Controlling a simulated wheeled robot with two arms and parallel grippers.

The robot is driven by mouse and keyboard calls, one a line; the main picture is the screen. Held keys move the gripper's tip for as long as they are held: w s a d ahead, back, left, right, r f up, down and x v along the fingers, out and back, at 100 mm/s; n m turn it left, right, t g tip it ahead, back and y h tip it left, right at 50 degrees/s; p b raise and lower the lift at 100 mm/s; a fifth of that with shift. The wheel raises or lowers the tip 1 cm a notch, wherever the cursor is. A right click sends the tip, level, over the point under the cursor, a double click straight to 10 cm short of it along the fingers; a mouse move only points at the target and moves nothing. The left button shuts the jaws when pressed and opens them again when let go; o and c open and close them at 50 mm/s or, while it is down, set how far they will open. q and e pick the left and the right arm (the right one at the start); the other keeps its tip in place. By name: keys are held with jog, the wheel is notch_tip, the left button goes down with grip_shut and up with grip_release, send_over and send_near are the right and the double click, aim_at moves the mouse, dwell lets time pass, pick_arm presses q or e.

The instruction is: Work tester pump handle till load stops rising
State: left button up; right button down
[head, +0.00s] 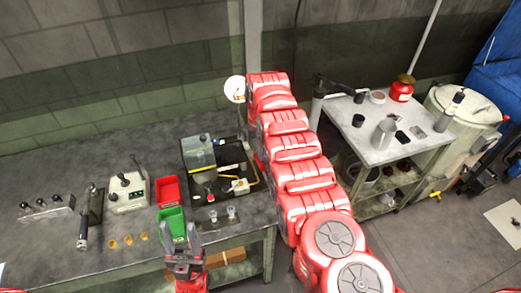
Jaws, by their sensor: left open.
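The tester (199,153) stands on the long bench, with a clear shield on a dark base and a yellow line at its right side. A round white dial (235,88) stands behind it; its reading is too small to tell. I cannot make out the pump handle; my large red arm covers the area right of the tester. My left gripper (187,257) is open and empty at the bench's front edge, below the green bin and apart from the tester. I cannot see my right gripper's jaws.
A red bin (168,190) and a green bin (172,224) sit left of the tester. Small glass cups (231,213) stand in front of it. A grey device (127,191) stands further left. A cart (387,147) with cups stands at right, beside a drum (459,120).

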jog(key=shift+f+b, duration=0.8)
jog(key=shift+f, duration=0.9)
notch_tip(320, 180, down, 5)
jog(key=b, duration=0.3)
jog(key=shift+f+b, duration=0.1)
jog(key=shift+b, duration=0.2)
jog(key=shift+s, duration=0.1)
notch_tip(320, 180, up, 6)
jog(key=p, duration=0.5)
jog(key=shift+r, duration=0.2)
notch_tip(320, 180, up, 4)
jog(key=shift+f+p, duration=0.1)
jog(key=shift+p, duration=0.25)
jog(key=shift+r, duration=0.3)
